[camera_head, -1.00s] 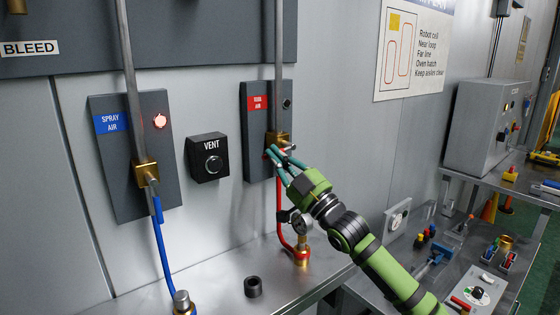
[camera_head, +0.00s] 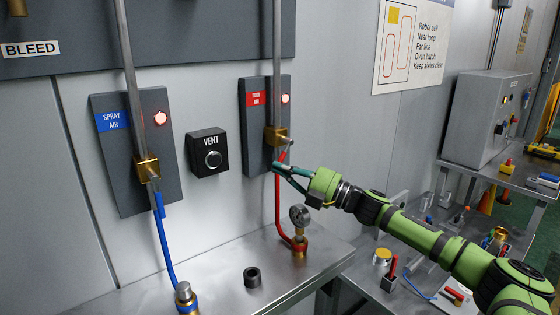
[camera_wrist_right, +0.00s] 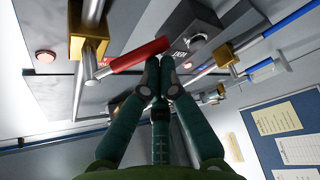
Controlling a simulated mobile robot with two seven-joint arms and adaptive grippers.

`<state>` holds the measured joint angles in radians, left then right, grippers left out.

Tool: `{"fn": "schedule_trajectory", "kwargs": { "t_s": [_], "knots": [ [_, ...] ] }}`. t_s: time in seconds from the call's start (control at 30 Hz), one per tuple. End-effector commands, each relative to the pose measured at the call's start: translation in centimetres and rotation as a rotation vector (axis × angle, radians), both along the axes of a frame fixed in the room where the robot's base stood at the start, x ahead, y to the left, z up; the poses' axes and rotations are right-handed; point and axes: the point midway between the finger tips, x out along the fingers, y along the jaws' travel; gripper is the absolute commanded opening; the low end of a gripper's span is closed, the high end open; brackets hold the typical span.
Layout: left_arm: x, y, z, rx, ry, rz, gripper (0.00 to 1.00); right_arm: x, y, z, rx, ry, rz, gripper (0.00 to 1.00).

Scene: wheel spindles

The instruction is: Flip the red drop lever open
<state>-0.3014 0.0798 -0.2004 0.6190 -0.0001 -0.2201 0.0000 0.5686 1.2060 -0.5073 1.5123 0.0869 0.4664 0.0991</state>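The red drop is the TOOL AIR panel (camera_head: 256,120) with a brass valve (camera_head: 276,137) and a red hose (camera_head: 278,205) below it. Its lamp (camera_head: 285,99) is lit red. The red lever (camera_wrist_right: 137,55) shows in the right wrist view beside the valve's brass body (camera_wrist_right: 88,40); in the head view little of it can be made out. My right gripper (camera_head: 278,169) is just below the valve, fingertips together with nothing seen between them. In the wrist view its tips (camera_wrist_right: 160,62) are close to the lever; I cannot tell whether they touch. My left gripper is not in view.
A dark ring (camera_head: 252,277) lies on the bench (camera_head: 215,270).

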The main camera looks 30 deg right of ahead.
Motion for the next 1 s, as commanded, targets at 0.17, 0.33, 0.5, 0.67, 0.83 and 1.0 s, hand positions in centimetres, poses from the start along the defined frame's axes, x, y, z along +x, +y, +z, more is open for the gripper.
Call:
{"fn": "schedule_trajectory", "kwargs": {
  "t_s": [0.17, 0.33, 0.5, 0.67, 0.83, 1.0],
  "knots": [
    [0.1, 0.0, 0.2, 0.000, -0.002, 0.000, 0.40, 0.1, -0.9, -0.5, -0.143, -0.012, -0.004, 0.00],
    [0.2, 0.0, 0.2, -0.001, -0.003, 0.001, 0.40, 0.1, -1.6, -1.1, -0.133, -0.010, -0.002, 0.00],
    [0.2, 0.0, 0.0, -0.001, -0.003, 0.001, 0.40, 0.2, -2.3, -1.4, -0.131, -0.010, -0.002, 0.00],
    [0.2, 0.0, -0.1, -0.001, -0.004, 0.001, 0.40, 0.2, -2.8, -1.5, -0.131, -0.010, -0.003, 0.00],
    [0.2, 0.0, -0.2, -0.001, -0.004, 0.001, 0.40, 0.3, -3.1, -1.5, -0.131, -0.011, -0.003, 0.00],
    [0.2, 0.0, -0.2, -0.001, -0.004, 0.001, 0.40, 0.3, -3.2, -1.5, -0.130, -0.011, -0.002, 0.00]
  ]
}}
